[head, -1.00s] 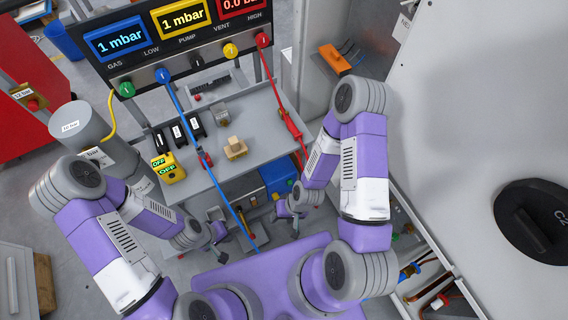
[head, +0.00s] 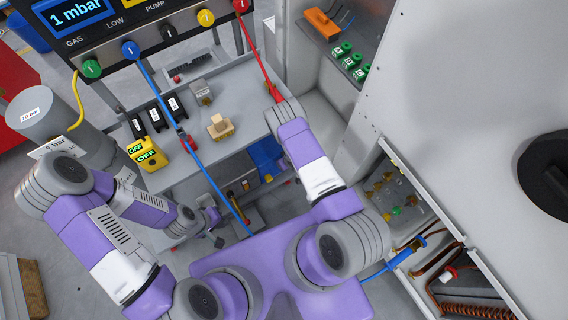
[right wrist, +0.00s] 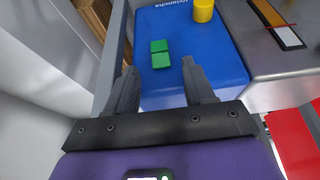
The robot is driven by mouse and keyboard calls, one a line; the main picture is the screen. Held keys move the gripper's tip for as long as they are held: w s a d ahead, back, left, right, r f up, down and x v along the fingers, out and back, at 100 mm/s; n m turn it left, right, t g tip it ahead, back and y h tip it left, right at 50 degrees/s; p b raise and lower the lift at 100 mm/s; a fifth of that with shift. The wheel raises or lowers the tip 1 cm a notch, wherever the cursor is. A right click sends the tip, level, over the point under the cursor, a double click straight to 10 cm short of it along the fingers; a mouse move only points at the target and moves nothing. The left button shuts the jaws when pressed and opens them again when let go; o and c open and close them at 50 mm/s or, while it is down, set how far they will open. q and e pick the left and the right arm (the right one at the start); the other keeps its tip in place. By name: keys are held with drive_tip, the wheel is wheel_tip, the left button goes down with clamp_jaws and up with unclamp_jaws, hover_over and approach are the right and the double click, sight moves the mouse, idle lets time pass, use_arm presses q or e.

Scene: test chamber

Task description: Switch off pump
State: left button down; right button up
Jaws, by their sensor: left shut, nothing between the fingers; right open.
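In the head view the right hand is hidden behind my forearm. A blue box (head: 266,154) shows there below the bench. My left gripper (head: 217,240) is shut and empty, low in front of the bench.
The grey bench (head: 232,102) carries a yellow box (head: 147,155) labelled OFF, black switches and a wooden block (head: 220,127). A blue hose (head: 203,167) crosses its front. A valve panel stands behind. An open cabinet (head: 400,195) and a large grey wall are at right.

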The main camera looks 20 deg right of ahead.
drive_tip(key=b+x, duration=0.1)
drive_tip(key=x, duration=0.2)
drive_tip(key=shift+w+f, duration=0.1)
drive_tip(key=shift+f, duration=0.25)
clamp_jaws()
drive_tip(key=shift+s+d+f+t+y, duration=0.1)
drive_tip(key=shift+s+f+t+y, duration=0.1)
drive_tip(key=shift+t, duration=0.65)
drive_tip(key=shift+s+a+f+t+y, duration=0.1)
drive_tip(key=shift+s+f+t, duration=0.1)
drive_tip(key=shift+t, duration=0.6)
drive_tip(key=shift+s+d+f+t+y, duration=0.1)
drive_tip(key=shift+s+f+t, duration=0.05)
drive_tip(key=shift+t, duration=0.7)
unclamp_jaws()
